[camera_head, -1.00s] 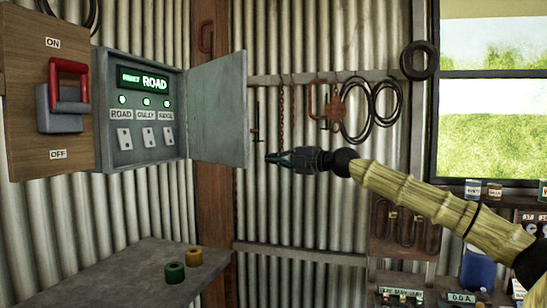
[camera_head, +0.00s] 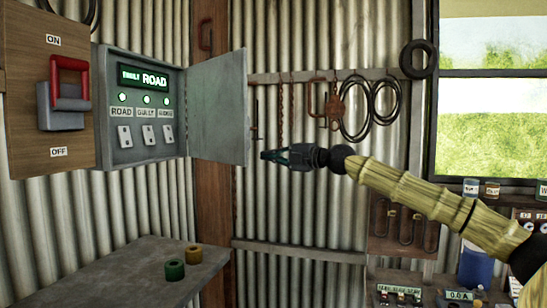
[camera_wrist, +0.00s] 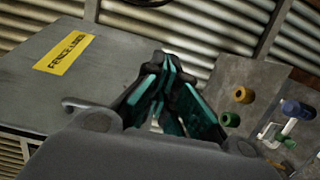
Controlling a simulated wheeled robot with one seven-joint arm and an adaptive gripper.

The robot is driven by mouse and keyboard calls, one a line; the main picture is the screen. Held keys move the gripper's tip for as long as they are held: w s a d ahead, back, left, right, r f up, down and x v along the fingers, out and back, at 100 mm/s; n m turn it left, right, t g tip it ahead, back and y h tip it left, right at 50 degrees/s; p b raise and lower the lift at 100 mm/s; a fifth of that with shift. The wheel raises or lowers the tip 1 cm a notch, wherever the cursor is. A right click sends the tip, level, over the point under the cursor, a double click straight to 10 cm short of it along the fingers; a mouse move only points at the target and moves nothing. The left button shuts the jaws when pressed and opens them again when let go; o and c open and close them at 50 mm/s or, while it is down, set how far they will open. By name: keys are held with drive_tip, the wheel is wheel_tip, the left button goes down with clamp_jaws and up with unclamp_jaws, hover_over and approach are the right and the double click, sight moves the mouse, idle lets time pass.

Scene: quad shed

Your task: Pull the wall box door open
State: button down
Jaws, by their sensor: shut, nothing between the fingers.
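The wall box (camera_head: 128,155) is a grey metal cabinet on the corrugated wall in the head view. Its door (camera_head: 218,110) stands wide open, swung out to the right, so the lit panel inside shows. My gripper (camera_head: 264,155) is just right of the door's free edge, near its lower corner. In the wrist view the door (camera_wrist: 100,75) shows its outer face, with a yellow label (camera_wrist: 63,53) and a grey handle (camera_wrist: 72,103) left of my gripper (camera_wrist: 166,62). The fingers are shut and empty; I cannot tell whether they touch the door.
A red-handled switch (camera_head: 68,95) on a wooden board is left of the box. A grey bench (camera_head: 110,275) below holds a green roll (camera_head: 174,270) and a yellow roll (camera_head: 194,255). Chains and coils (camera_head: 382,100) hang on the back wall.

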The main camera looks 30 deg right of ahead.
drive_tip(key=shift+d+f, duration=0.15)
drive_tip(key=shift+d, duration=0.45)
